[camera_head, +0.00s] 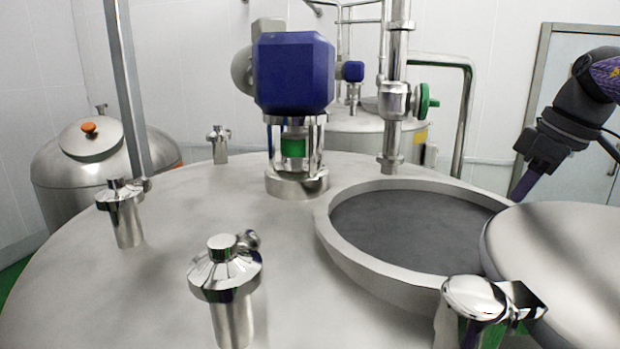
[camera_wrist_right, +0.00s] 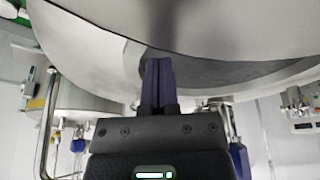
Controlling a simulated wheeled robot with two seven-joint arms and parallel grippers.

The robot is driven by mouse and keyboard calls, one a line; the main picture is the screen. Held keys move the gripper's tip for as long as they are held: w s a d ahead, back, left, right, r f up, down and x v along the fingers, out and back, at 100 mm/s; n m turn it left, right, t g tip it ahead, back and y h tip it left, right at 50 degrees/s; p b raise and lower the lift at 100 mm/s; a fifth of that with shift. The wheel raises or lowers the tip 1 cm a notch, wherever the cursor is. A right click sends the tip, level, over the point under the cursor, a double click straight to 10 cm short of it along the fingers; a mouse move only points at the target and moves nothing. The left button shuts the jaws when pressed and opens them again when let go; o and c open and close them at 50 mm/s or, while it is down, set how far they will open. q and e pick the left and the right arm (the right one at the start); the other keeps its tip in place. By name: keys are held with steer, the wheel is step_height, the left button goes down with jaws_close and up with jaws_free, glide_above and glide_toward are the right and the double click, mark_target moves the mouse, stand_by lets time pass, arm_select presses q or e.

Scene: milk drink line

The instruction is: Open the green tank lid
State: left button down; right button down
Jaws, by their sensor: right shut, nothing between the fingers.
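The lid is a large round steel disc (camera_head: 565,262) at the right of the head view, off to the side of the tank's round opening. The opening's raised steel rim (camera_head: 340,245) is uncovered and shows a dark grey inside. A steel hinge post (camera_head: 474,300) stands at the lid's near edge. No green shows on the lid. My right gripper (camera_head: 522,190), with purple fingers, is behind the lid's far edge, right of the opening. In the right wrist view its fingers (camera_wrist_right: 158,80) are closed together and empty, close to steel edges; contact cannot be told. My left gripper is out of view.
A blue motor (camera_head: 293,75) stands on the tank top (camera_head: 150,290) behind the opening. A vertical pipe with a green valve handle (camera_head: 424,101) rises beside it. Several steel fittings (camera_head: 225,275) stick up at left. A smaller tank (camera_head: 90,165) stands at back left.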

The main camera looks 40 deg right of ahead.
steer(key=shift+r, duration=0.1)
stand_by(0.4)
steer(key=p+v, duration=0.2)
steer(key=v, duration=0.7)
steer(key=shift+r+p, duration=0.3)
steer(key=shift+p, duration=0.1)
